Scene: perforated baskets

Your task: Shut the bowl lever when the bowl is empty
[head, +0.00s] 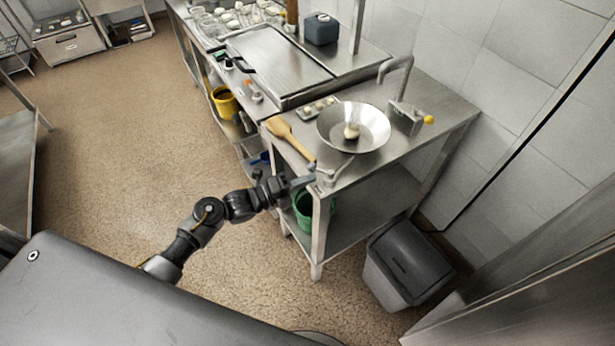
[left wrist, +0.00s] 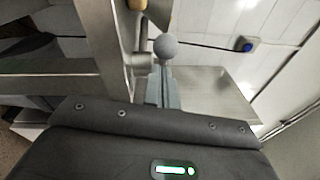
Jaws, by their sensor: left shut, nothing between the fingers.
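The wide steel bowl (head: 338,112) sits near the front end of the steel counter, with a pale round lump (head: 351,131) inside it. A lever with a grey ball knob (left wrist: 165,46) shows in the left wrist view, just beyond my fingertips. In the head view a metal fitting (head: 328,174), perhaps this lever's mount, is at the counter's front corner. My left gripper (head: 303,181) is shut and empty beside that corner. It also shows in the left wrist view (left wrist: 162,82). I cannot tell whether it touches the knob. My right gripper is not in view.
A wooden paddle (head: 283,133) lies on the counter left of the bowl. A tap (head: 398,85) and a yellow knob (head: 429,120) are behind it. A green bucket (head: 318,210) is below the counter and a grey bin (head: 408,262) stands on the floor.

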